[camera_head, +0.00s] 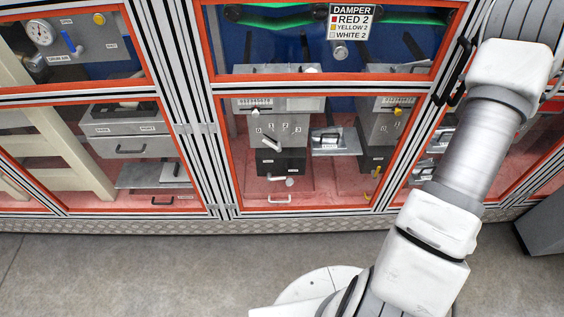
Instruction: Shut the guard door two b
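Several orange-edged guard panels with clear panes stand in a striped metal frame. No label reading two b is legible, so I cannot tell which is guard door two b. The middle lower panel (228,150) and the middle upper panel (335,78) look flush with the frame, but I cannot tell whether they are latched. A black bar handle (453,75) sits on the frame at the right, beside my arm. My arm rises along the right side and covers part of the right panels. My gripper is not visible.
Behind the panes are a damper sign (352,21), a grey box with a numbered lever (283,130) and a grey drawer unit (127,130). The left bay has a pressure gauge (40,33). A grey block (545,232) stands at right. The floor (130,270) is clear at left.

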